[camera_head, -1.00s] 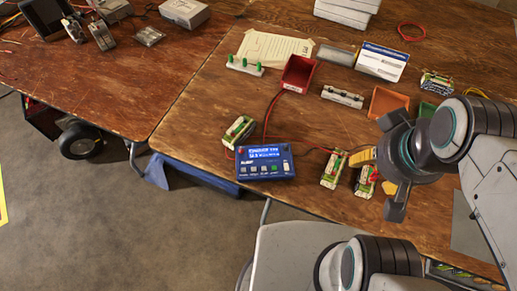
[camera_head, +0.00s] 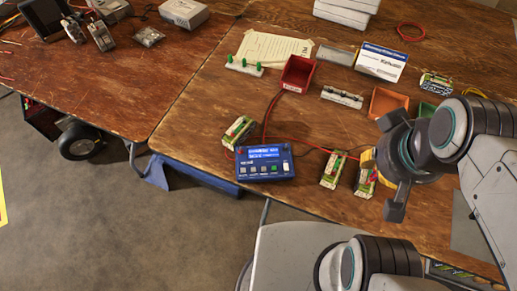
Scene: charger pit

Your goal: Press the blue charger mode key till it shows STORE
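The blue charger (camera_head: 265,170) sits near the front edge of the right wooden table. Its lit blue screen (camera_head: 264,153) shows two lines of white text too small to read, so I cannot tell the mode. Below the screen is a row of small keys (camera_head: 253,170), mostly grey, with one green and a taller white one at the right. The key labels are not legible. My gripper (camera_head: 382,168) is to the right of the charger, over the table's front part, apart from the keys.
Battery packs stand left of the charger (camera_head: 238,131) and to its right (camera_head: 333,171), (camera_head: 366,178). A red bin (camera_head: 298,73) is behind, with red leads running near the charger. An orange bin (camera_head: 387,103) is beside my arm.

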